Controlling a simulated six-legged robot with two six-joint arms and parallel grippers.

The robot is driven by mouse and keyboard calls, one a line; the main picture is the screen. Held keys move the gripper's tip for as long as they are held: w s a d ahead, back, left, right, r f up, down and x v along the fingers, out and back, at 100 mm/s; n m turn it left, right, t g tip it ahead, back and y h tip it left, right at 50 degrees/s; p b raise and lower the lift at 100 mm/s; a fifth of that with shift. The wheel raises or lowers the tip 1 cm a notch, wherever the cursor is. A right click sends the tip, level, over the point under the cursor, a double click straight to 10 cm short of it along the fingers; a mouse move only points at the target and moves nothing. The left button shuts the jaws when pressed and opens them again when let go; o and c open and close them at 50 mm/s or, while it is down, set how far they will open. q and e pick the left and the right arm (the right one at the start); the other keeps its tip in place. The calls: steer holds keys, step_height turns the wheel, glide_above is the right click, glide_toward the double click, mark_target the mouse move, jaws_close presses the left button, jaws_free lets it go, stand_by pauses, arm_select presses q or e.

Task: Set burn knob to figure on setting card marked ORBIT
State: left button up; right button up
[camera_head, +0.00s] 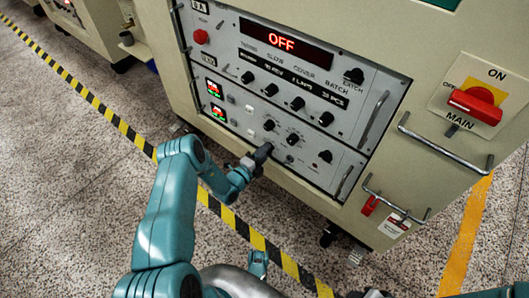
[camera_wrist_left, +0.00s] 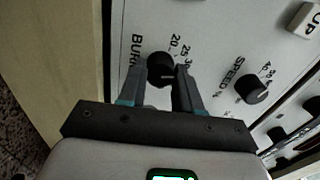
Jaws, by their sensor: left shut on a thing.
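The burn knob (camera_wrist_left: 160,66) is a round black knob in the left wrist view, beside the printed word BURN and scale figures that look like 20, 25 and 30. My left gripper (camera_wrist_left: 161,82) has its two fingers on either side of it, shut on it. A short pale line shows on the knob, but I cannot tell which figure it points to. In the head view my left gripper (camera_head: 262,154) is at the lower panel of the machine and hides the knob. No card legibly marked ORBIT shows.
A speed knob (camera_wrist_left: 254,90) sits right of the burn knob. The machine has an OFF display (camera_head: 282,43), metal handles, a red main switch (camera_head: 474,104), a red tag (camera_head: 370,205) and a small white card (camera_head: 395,225) too small to read. Striped tape (camera_head: 130,130) crosses the floor.

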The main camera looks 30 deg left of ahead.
arm_select(q)
steer(key=m, duration=1.1)
steer(key=shift+a+p, duration=0.1)
steer(key=shift+p, duration=0.25)
arm_select(e)
steer(key=shift+s+r, duration=0.25)
steer(key=shift+r, duration=0.1)
arm_select(q)
steer(key=shift+m, duration=0.5)
steer(key=o, duration=1)
steer(key=shift+o, duration=0.2)
steer(key=s+a+p, duration=0.1)
steer(key=s+p, duration=0.4)
steer(key=s, duration=1.1)
steer(key=shift+s, duration=0.15)
arm_select(e)
steer(key=shift+g, duration=0.3)
steer(key=shift+s+a+r, duration=0.15)
steer(key=shift+s+r, duration=0.05)
steer(key=shift+r, duration=0.55)
steer(key=shift+s+a+r, duration=0.15)
steer(key=shift+a+r, duration=0.05)
steer(key=shift+r, duration=0.55)
steer(key=shift+s+a+r, duration=0.15)
steer(key=shift+s+r, duration=0.05)
steer(key=shift+r, duration=0.55)
